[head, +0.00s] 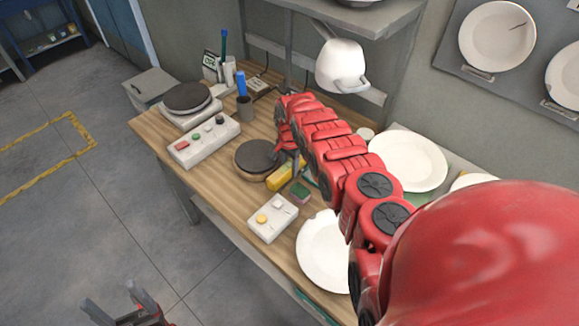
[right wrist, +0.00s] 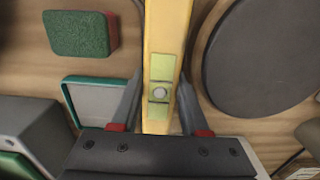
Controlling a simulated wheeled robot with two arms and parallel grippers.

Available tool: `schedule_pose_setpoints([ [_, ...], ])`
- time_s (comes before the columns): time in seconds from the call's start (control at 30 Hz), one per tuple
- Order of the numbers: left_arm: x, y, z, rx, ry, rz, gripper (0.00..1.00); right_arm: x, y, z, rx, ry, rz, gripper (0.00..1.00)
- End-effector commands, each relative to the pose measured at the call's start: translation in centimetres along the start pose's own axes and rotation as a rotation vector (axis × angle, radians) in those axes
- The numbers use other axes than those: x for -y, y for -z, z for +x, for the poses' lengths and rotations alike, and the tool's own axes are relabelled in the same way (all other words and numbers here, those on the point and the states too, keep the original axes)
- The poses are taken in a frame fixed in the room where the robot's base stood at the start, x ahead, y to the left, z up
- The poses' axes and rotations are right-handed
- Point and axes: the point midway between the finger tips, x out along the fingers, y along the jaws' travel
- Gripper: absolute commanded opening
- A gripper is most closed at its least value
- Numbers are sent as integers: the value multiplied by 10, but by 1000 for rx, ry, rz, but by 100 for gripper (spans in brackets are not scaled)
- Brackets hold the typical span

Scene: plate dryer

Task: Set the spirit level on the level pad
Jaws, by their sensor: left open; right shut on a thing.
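The yellow spirit level (head: 280,178) is at the middle of the bench, beside a dark round disc (head: 257,158). In the right wrist view the spirit level (right wrist: 161,40) runs up the picture between the fingers of my right gripper (right wrist: 160,88), which is shut on it. Its pale green vial windows face the camera. I cannot tell whether it touches the bench. A flat grey square with a green rim (right wrist: 96,78), perhaps the level pad, lies left of it; my arm mostly hides this in the head view. My left gripper (head: 116,294) is open and empty over the floor.
A green-topped block (right wrist: 80,33) lies near the spirit level. A white switch box (head: 272,218) and a white plate (head: 322,252) stand nearer the front. A button box (head: 204,143) and a pen cup (head: 244,108) are further left. A white lamp (head: 341,66) hangs above.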

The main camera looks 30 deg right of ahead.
Motion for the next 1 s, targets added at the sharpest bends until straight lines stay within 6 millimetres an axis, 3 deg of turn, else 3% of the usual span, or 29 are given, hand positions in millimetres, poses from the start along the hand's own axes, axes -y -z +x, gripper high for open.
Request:
schedule_pose_setpoints([
  [0.1, 0, -1, -3, 0, 0, 0, 75, 0, 0, 4, 0, 0, 0, 0],
  [0.13, 0, 0, -3, 0, 0, 0, 75, 0, 0, 3, 0, 0, 0, 48],
  [0.2, 0, 0, -2, 0, 0, 0, 75, 0, 0, 3, 0, 0, 0, 57],
  [0.63, 0, 0, -1, 0, 0, 0, 75, 0, 0, -4, 2, -1, 0, 57],
  [1.0, -1, -2, -15, 0, 0, 0, 75, 1, 1, -45, -2, 1, -1, 57],
])
